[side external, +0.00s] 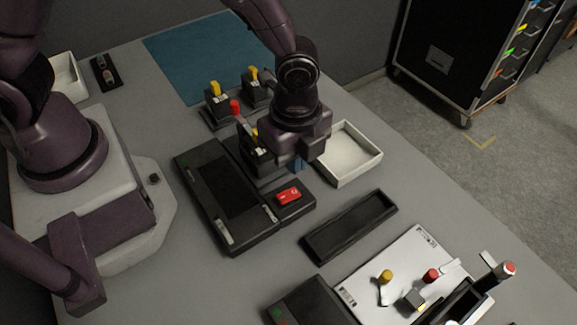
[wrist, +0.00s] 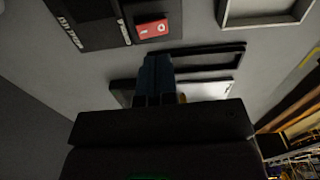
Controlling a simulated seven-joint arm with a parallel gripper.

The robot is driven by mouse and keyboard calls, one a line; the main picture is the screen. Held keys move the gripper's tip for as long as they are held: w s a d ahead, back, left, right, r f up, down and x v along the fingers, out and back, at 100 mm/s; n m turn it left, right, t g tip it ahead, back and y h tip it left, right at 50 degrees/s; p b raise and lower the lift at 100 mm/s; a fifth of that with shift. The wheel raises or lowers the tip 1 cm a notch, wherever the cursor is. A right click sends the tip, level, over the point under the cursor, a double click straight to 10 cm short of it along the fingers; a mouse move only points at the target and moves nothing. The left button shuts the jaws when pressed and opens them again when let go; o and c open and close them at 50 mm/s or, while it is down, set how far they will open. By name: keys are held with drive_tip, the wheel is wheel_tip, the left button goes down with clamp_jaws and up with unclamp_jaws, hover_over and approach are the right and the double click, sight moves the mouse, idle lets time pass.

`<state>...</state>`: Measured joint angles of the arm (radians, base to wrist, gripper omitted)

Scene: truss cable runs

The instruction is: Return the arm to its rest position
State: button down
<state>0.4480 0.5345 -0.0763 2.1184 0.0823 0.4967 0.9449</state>
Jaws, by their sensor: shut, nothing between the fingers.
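My gripper (side external: 297,165) hangs from my arm above the table, over the area between the black device with the red label and the white tray. Its blue fingers point down and are together, with nothing seen between them. In the wrist view the fingers (wrist: 158,62) also show closed and empty. The fingertips appear above the table surface and apart from the things below; the exact height is hard to tell. My wrist hides part of a yellow-topped black connector behind it.
A white tray (side external: 378,160) is to the right, an empty black tray (side external: 318,250) in front. Connectors with yellow levers (side external: 215,89) stand behind, near a blue mat (side external: 185,60). A white board (side external: 385,250) lies front right.

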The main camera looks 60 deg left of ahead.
drive_tip(key=shift+s+a+f+n, duration=0.1)
drive_tip(key=shift+s+a+n, duration=0.1)
drive_tip(key=shift+s+n, duration=0.3)
drive_tip(key=s+a+r+n+t, duration=0.2)
drive_tip(key=s+a+r+n, duration=0.2)
drive_tip(key=a+r+n, duration=0.4)
drive_tip(key=s+a+r+n+t, duration=0.3)
drive_tip(key=s+a+r+n, duration=0.2)
drive_tip(key=r, duration=1.1)
drive_tip(key=a+n, duration=0.3)
drive_tip(key=shift+a+n+t, duration=0.15)
drive_tip(key=shift+n+t, duration=0.15)
drive_tip(key=shift+a, duration=0.1)
